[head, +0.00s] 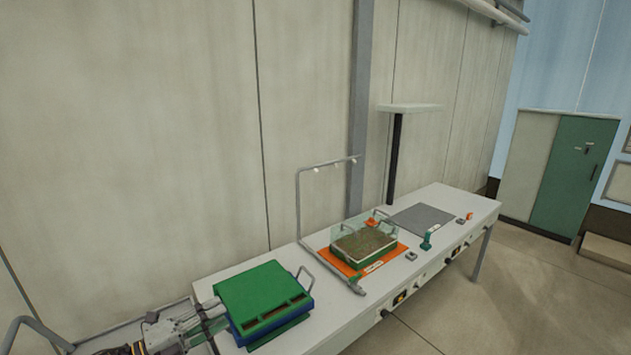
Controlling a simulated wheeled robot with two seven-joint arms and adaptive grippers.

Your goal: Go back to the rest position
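My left gripper (212,318) is at the lower left, at the near end of the white bench (370,308). Its fingertips are right by the left side of a green-topped box (262,290) with a blue lower part. I cannot tell whether they touch the box or whether the fingers are open or shut. My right gripper is not in view.
An orange mat (396,252) bears a soil-filled tray (362,246) with clear walls, under a grey pipe frame (298,200). A dark grey mat (422,217) lies beyond. A wall stands behind the bench; the floor (520,300) at right is clear.

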